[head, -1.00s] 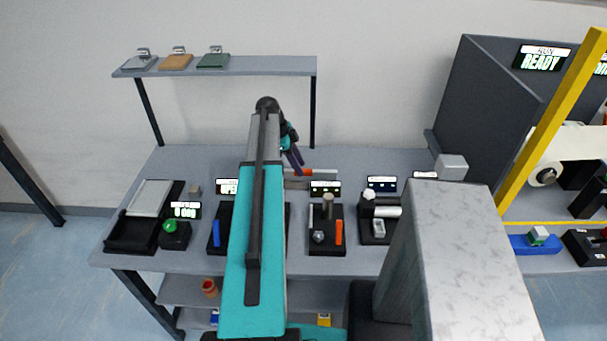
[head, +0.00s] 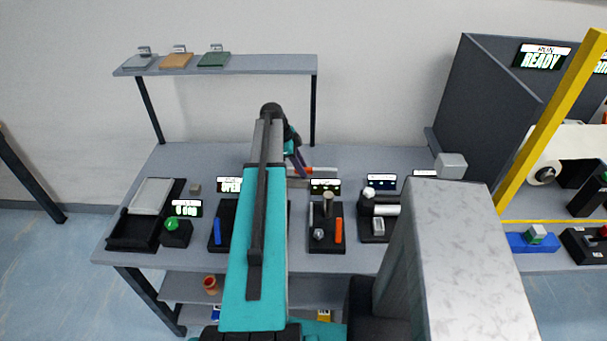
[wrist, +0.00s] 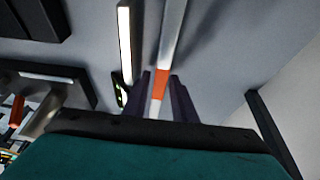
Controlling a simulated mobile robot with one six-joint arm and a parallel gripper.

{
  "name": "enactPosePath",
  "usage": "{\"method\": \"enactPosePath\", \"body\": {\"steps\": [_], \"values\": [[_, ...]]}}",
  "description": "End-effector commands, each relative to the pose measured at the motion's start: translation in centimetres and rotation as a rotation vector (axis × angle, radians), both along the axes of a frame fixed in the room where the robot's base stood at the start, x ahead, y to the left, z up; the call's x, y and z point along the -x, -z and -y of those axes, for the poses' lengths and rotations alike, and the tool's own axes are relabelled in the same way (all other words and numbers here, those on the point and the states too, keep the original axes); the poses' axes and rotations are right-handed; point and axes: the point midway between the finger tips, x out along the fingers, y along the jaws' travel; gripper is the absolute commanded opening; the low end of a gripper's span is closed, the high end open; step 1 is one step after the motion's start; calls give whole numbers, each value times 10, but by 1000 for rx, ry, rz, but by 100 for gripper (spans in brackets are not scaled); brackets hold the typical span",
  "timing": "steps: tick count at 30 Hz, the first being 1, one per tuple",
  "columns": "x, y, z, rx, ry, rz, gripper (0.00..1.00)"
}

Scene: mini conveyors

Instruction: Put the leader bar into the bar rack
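The leader bar (wrist: 172,35), pale metal with an orange band, runs down from the top of the wrist view to between the two dark purple fingers of my gripper (wrist: 163,100). The orange band is at the fingertips. A finger is close on each side of the bar, but I cannot tell whether they touch it. In the head view my gripper (head: 298,163) is low over the back of the table, and part of the bar (head: 325,169) shows to its right. I cannot pick out the bar rack for certain; my arm hides part of the table.
Black fixtures with small displays line the table's front, including one with an orange bar (head: 339,230) and a grey tray (head: 152,196) at left. A raised shelf (head: 260,66) stands behind. A dark panel (head: 480,100) bounds the right. The back left tabletop is clear.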

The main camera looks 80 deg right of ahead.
Motion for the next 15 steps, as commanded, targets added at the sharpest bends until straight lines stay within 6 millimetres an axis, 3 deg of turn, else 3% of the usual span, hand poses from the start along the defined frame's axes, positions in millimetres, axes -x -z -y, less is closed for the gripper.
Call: {"method": "enactPosePath", "body": {"steps": [1,4,15], "values": [[0,0,0,0,0,0,16],[0,0,0,0,0,0,0],[0,-1,0,0,1,0,0]]}}
